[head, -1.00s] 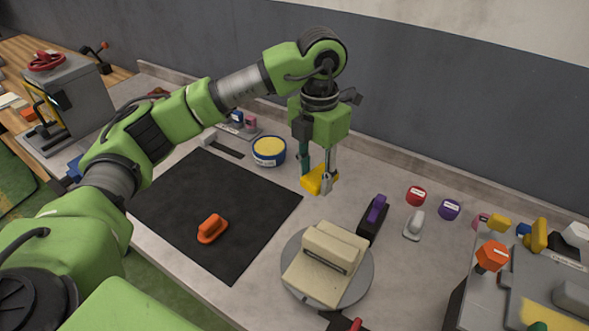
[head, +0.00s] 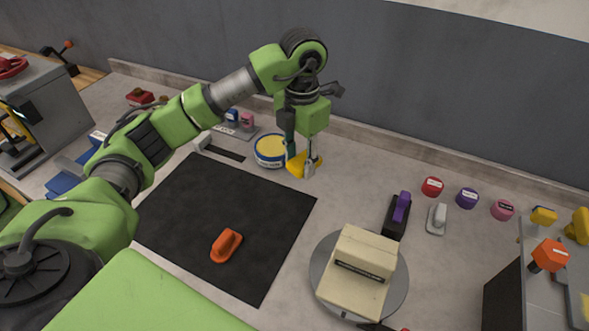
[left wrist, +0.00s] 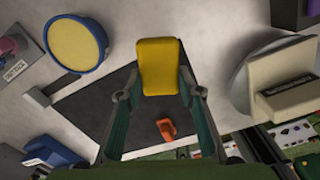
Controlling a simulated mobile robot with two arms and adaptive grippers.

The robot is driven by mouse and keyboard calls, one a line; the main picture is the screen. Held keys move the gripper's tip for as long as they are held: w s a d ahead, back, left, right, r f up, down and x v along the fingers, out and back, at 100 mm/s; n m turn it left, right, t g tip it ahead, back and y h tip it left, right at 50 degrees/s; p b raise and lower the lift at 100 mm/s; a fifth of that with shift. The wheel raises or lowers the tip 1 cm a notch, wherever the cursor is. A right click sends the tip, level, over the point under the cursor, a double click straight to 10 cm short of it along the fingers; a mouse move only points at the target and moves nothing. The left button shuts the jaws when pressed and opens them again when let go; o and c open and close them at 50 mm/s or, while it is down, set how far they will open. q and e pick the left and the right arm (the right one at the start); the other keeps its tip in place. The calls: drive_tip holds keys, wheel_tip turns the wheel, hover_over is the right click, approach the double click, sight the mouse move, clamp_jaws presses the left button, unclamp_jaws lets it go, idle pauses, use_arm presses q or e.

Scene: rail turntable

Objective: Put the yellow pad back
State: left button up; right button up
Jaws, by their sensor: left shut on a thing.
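The yellow pad (head: 296,166) is held between the fingers of my left gripper (head: 301,165), above the counter just right of a round blue tin with a yellow top (head: 269,149). In the left wrist view the yellow pad (left wrist: 160,66) shows upright between the two fingertips, and the blue tin (left wrist: 101,37) is at upper left. A grey tray (head: 243,134) with blue and pink pieces stands behind the tin; its label is too small to read surely. My right gripper is not in view.
A black mat (head: 180,210) with an orange handled block (head: 227,245) lies at the front. A cream machine (head: 362,262) stands on a round grey turntable (head: 402,290). Red (head: 432,187), purple (head: 467,198) and pink (head: 502,210) round pieces line the back right. Counter between tin and turntable is clear.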

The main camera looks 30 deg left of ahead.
sight(294, 184)
use_arm(q)
drive_tip(key=f, duration=0.1)
drive_tip(key=w+a+f, duration=0.2)
drive_tip(key=shift+f+p, duration=0.35)
drive_tip(key=shift+p, duration=0.05)
drive_tip(key=shift+a+f, duration=0.15)
drive_tip(key=shift+f, duration=0.05)
drive_tip(key=f, duration=0.1)
drive_tip(key=f+p, duration=0.1)
drive_tip(key=f, duration=0.1)
drive_tip(key=shift+w+a+p, duration=0.25)
drive_tip(key=shift+a+p, duration=0.05)
drive_tip(key=shift+p, duration=0.1)
drive_tip(key=shift+f, duration=0.65)
drive_tip(key=shift+f+b, duration=0.4)
drive_tip(key=shift+b, duration=0.05)
drive_tip(key=o, duration=1.1)
drive_tip(key=shift+r, duration=0.1)
drive_tip(key=shift+c, duration=0.2)
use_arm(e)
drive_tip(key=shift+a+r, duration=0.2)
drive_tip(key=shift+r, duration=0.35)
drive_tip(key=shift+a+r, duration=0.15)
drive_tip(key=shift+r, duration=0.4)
